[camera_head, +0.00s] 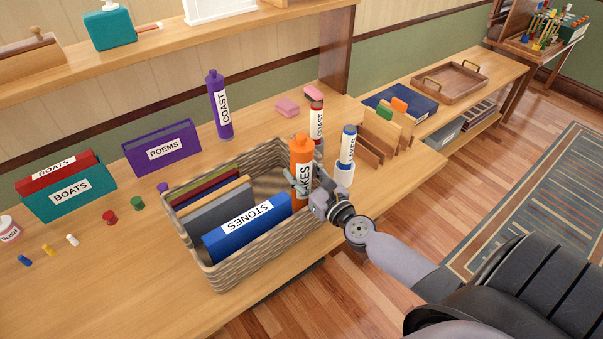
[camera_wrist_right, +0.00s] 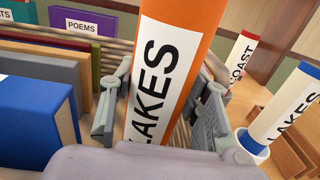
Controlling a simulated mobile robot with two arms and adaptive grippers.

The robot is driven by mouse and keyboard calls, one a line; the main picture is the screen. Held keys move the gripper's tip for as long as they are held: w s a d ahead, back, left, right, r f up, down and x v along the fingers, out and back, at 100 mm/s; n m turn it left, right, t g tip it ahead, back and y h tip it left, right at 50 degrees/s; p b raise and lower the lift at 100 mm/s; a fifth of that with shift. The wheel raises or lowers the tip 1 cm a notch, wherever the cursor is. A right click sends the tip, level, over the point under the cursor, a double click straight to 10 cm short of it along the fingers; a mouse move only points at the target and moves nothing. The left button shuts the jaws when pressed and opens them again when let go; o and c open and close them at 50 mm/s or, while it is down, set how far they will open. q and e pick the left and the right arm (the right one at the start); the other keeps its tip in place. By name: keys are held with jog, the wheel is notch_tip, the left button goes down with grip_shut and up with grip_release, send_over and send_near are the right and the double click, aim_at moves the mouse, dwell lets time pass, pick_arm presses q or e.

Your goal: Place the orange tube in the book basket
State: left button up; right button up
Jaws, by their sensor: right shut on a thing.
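The orange tube (camera_head: 301,160) with a white LAKES label is upright at the right end of the wicker book basket (camera_head: 252,267). My right gripper (camera_head: 303,186) is shut on it. In the right wrist view the tube (camera_wrist_right: 178,60) stands between both fingers, slightly tilted in the picture. Its lower end is hidden by the gripper and the basket's near wall, so I cannot tell whether it touches the basket floor. The basket holds a blue STONES book (camera_head: 247,228) and several other books on its left side. My left gripper is not in view.
A white-and-blue LAKES tube (camera_head: 347,147) and a white-and-red COAST tube (camera_head: 316,122) stand close to the right of the basket. A purple COAST tube (camera_head: 219,105) stands behind it. Wooden dividers (camera_head: 382,130) stand further right.

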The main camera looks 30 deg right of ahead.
jog(key=shift+f, duration=0.1)
jog(key=o, duration=0.9)
jog(key=shift+s, duration=0.1)
jog(key=s+b, duration=0.2)
jog(key=s, duration=0.4)
jog(key=s+b, duration=0.2)
jog(key=s, duration=0.3)
jog(key=shift+s+d, duration=0.2)
jog(key=shift+s, duration=0.2)
